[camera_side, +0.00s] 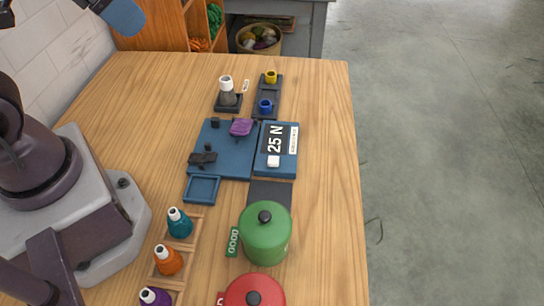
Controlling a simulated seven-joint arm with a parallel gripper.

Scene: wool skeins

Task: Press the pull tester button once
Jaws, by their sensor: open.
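The pull tester (222,165) is a blue flat device near the middle of the wooden table. Its display panel (279,138) at the right reads "25 N". A small white button (273,161) stands out at the lower left of that panel, with nothing over it. A purple piece (241,127) sits at the tester's upper right, and a black clamp-like part (203,158) is at its left. My gripper is not visible; part of my arm shows at the left edge.
On the table (325,190), a green lidded pot (264,235) and red pot (254,291) stand in front. A wooden rack holds teal (180,224), orange (168,260) and purple (154,297) bottles. Behind are a grey-white bottle (227,92) and yellow (270,77) and blue (265,106) cups.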

